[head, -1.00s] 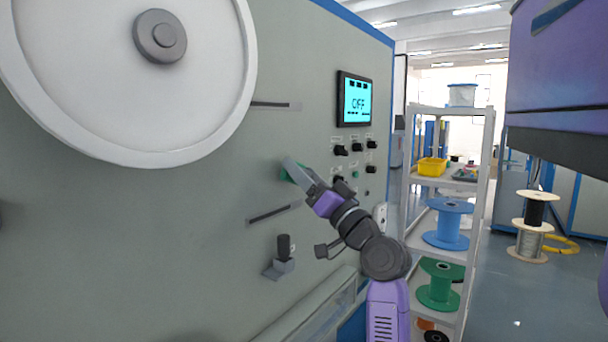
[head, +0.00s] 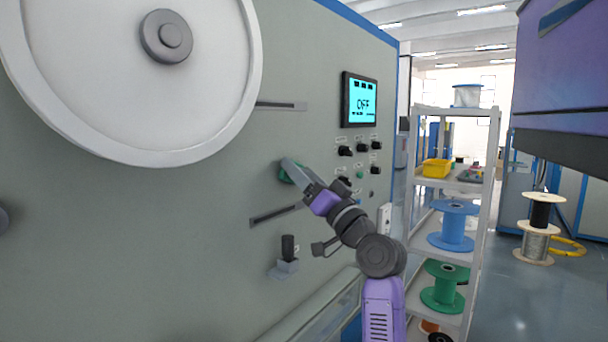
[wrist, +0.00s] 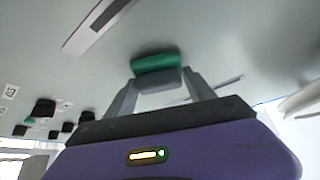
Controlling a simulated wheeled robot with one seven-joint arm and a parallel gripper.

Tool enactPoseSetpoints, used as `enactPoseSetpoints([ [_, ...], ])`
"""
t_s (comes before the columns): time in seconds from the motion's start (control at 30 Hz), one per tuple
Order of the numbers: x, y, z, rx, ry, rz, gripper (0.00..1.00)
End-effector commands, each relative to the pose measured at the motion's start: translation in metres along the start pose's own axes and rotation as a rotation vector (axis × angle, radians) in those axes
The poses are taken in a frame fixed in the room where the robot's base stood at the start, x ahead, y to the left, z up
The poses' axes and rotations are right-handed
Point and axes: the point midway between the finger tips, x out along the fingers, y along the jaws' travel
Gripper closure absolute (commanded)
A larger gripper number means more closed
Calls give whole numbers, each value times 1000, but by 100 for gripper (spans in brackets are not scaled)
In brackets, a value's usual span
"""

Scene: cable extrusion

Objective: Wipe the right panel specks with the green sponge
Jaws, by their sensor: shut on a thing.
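My gripper (head: 292,172) is shut on the green sponge (head: 286,176), which is at the grey machine panel (head: 215,215). The wrist view shows the sponge (wrist: 156,63) between the two fingers, its green side toward the panel and a grey part nearer me. The sponge looks to be against the panel or very close to it; I cannot tell if it touches. In the head view the fingers hide part of the sponge. I can make out no specks on the panel in either view.
Dark slots (head: 276,215) and a lever (head: 287,250) are nearby. A large white reel (head: 110,80) is at upper left, and a shelf with spools (head: 452,228) at right.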

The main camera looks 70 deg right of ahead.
Motion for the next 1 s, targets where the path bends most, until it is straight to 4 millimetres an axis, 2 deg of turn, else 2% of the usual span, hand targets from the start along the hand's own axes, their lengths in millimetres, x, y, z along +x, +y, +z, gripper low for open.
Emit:
enactPoseSetpoints([
  [0.33,3,3,1,-1,1,0,75],
  [0.8,8,35,-11,-1,2,1,75],
  [1.0,11,37,-11,0,1,-1,75],
])
